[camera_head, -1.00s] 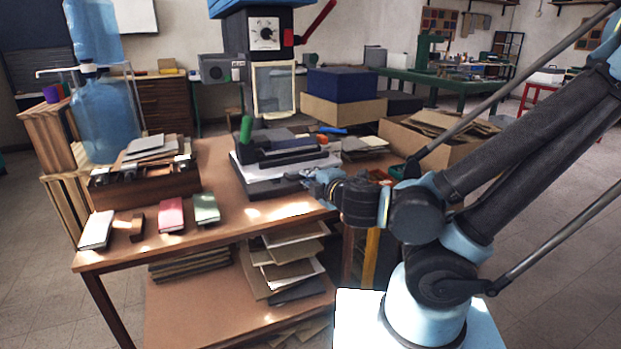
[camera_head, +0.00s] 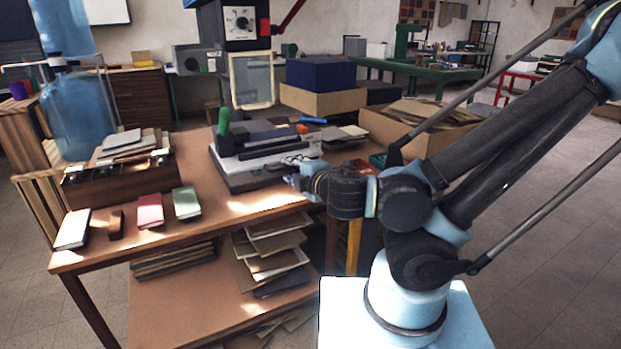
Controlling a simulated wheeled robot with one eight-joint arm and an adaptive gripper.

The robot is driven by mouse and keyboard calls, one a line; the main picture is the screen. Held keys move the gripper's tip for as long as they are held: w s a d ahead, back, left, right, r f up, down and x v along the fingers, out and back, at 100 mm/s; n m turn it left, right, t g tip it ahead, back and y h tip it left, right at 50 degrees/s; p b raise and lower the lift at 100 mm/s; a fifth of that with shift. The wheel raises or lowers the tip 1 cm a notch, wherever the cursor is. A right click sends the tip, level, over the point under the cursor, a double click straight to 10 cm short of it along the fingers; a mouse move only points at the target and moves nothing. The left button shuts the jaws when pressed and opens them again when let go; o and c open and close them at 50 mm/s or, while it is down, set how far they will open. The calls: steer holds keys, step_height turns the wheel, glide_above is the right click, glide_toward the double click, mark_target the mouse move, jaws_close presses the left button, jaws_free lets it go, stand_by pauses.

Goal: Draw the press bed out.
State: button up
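The press (camera_head: 240,22) stands on the brown table, a dark blue body with a white dial and a red lever. A pale-framed panel (camera_head: 251,80) hangs below its head. The low bed (camera_head: 262,160) lies under it, with dark and white layers and a green upright handle (camera_head: 224,121) at its left end. My gripper (camera_head: 300,182) is at the bed's front right side, near the table's front edge. The fingers are small and partly merged with the bed's edge, so contact and opening cannot be told.
Small books (camera_head: 150,210) and a dark block (camera_head: 116,225) lie at the table's front left. A wooden box of papers (camera_head: 125,185) and a water jug (camera_head: 82,115) stand behind. A cardboard box (camera_head: 420,135) is right of the bed. Bare tabletop (camera_head: 235,205) lies before the bed.

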steer(key=v, duration=1)
stand_by(1.2)
steer(key=shift+d, duration=0.1)
stand_by(0.4)
steer(key=w+d+f+m+g+h, duration=0.1)
steer(key=w+d+f+m+h, duration=0.45)
steer(key=w+d+h, duration=0.2)
steer(key=s+d+f+m+g, duration=0.1)
steer(key=d+f+m+g, duration=0.3)
steer(key=d+m, duration=0.3)
steer(key=s+d+f+m+g, duration=0.1)
steer(key=d+f+m+g, duration=0.3)
steer(key=m, duration=0.7)
steer(key=d+g, duration=0.2)
steer(key=d, duration=0.2)
steer(key=shift+s+f+h, duration=0.2)
steer(key=shift+f+h, duration=0.15)
steer(key=shift+f, duration=0.05)
